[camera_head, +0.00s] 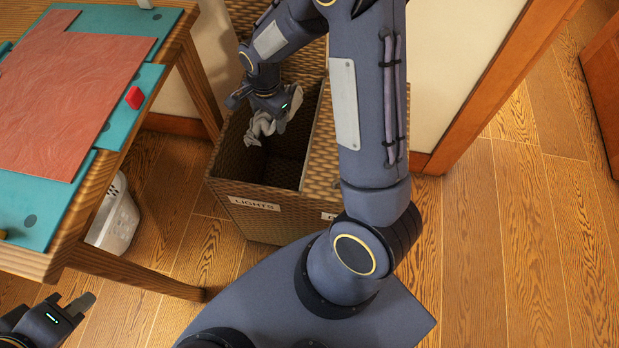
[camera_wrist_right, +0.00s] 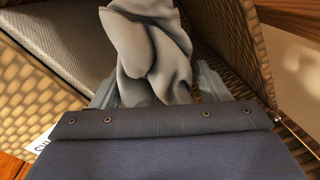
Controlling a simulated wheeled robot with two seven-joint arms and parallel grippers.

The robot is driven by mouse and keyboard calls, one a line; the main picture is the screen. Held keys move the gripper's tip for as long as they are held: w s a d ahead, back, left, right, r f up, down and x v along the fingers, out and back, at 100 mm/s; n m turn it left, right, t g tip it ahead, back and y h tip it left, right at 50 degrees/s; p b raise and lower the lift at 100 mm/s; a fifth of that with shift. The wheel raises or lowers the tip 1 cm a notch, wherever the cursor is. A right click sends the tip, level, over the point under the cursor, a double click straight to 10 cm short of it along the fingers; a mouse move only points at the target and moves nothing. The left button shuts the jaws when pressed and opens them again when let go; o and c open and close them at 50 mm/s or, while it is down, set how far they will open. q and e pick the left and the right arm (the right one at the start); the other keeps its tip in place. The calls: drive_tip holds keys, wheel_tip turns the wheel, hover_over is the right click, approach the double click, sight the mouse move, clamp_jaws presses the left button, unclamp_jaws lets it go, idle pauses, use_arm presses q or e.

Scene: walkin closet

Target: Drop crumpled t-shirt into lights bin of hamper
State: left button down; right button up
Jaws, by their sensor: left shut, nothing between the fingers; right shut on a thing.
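A crumpled grey t-shirt (camera_head: 262,127) hangs from my right gripper (camera_head: 270,106) over the open lights bin of the wicker hamper (camera_head: 262,218). The bin's front carries a "LIGHTS" label (camera_head: 254,204). In the right wrist view the t-shirt (camera_wrist_right: 150,50) is bunched between the fingers, with the bin's wicker walls (camera_wrist_right: 35,95) around it. My right gripper is shut on the t-shirt. How far the cloth hangs below the rim is hard to tell. My left gripper (camera_head: 75,305) is shut and empty at the lower left, away from the hamper.
The hamper's other compartment, right of lights, is covered by a wicker lid (camera_head: 322,165) and partly hidden by my right arm. A wooden table (camera_head: 190,60) with a teal mat and red cloth (camera_head: 70,80) stands left. Floor at right is clear.

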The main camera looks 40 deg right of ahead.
wheel_tip(320, 180, down, 4)
drive_tip(key=b, duration=0.2)
drive_tip(key=shift+f+b, duration=0.15)
drive_tip(key=shift+b, duration=0.25)
use_arm(q)
wheel_tip(320, 180, down, 4)
drive_tip(key=shift+r, duration=0.25)
use_arm(e)
drive_tip(key=o, duration=1.1)
drive_tip(key=shift+o, duration=0.2)
drive_tip(key=r+p, duration=0.1)
drive_tip(key=r, duration=0.4)
drive_tip(key=r+p, duration=0.1)
drive_tip(key=r, duration=0.2)
drive_tip(key=shift+s+p, duration=0.25)
drive_tip(key=shift+p, duration=0.05)
use_arm(q)
wheel_tip(320, 180, up, 2)
drive_tip(key=shift+r, duration=0.25)
